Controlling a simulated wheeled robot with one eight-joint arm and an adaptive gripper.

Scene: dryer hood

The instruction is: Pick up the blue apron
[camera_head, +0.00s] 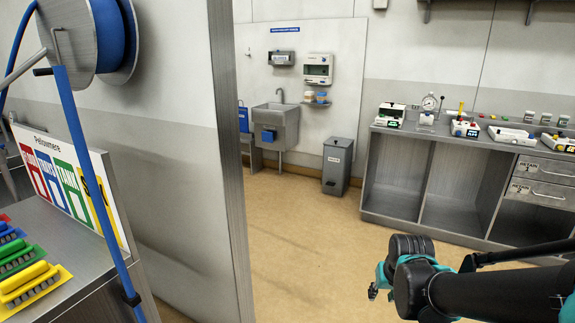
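I cannot make out a blue apron for certain. A small blue item (243,118) shows beside the sink, partly hidden by the partition edge; I cannot tell whether it is the apron. My arm, black with teal joints, reaches in from the lower right. Its end (376,290) is over the floor, far from the blue items. The fingers are too small and too much hidden to tell their state.
A partition (232,160) stands between the left workbench (80,280) and the room beyond. A steel sink (277,118), a grey bin (337,165) and a long counter (420,133) line the far side. A blue hose (90,180) hangs at left. The middle floor (290,235) is clear.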

